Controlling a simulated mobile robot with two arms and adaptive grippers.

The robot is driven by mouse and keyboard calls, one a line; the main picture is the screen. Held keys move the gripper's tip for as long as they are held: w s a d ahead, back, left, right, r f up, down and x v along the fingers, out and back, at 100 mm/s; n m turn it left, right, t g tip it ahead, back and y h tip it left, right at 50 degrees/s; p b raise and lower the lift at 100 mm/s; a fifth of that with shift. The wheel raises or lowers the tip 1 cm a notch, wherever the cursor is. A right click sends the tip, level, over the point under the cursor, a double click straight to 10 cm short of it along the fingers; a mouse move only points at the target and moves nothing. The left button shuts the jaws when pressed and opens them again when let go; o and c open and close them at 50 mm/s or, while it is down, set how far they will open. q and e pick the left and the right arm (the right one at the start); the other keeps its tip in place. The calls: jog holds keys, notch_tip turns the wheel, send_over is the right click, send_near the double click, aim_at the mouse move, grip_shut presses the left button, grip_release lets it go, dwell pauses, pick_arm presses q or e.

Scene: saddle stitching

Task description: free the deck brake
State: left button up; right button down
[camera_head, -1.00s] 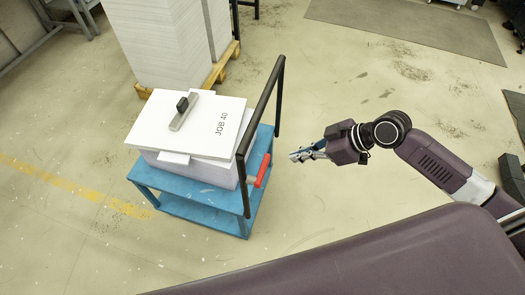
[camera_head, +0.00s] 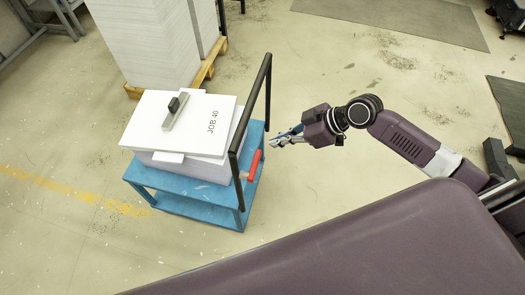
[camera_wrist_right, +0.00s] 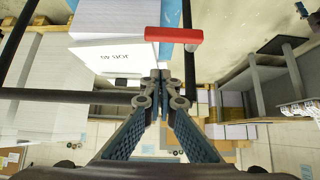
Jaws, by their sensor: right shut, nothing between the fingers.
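A red lever (camera_head: 254,166), which I take to be the deck brake, sits at the right side of a blue trolley (camera_head: 190,207), beside the foot of its black push bar. It also shows in the right wrist view as a red bar (camera_wrist_right: 173,35) beyond the fingertips. My right gripper (camera_head: 271,142) is shut and empty, to the right of the lever and apart from it in the picture. Its fingertips (camera_wrist_right: 160,76) meet in the right wrist view. My left gripper is not in view.
The trolley carries a paper stack under a white board (camera_head: 190,130) marked JOB 40, with a grey bar on top. The black push bar (camera_head: 252,115) rises close to my gripper. Tall paper stacks (camera_head: 145,40) stand behind on a pallet.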

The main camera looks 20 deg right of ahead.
aim_at(255, 166)
jog(key=w+a+f+p, duration=0.2)
jog(key=a+f, duration=0.2)
jog(key=f, duration=0.4)
jog(key=shift+w+f, duration=0.25)
jog(key=shift+f, duration=0.05)
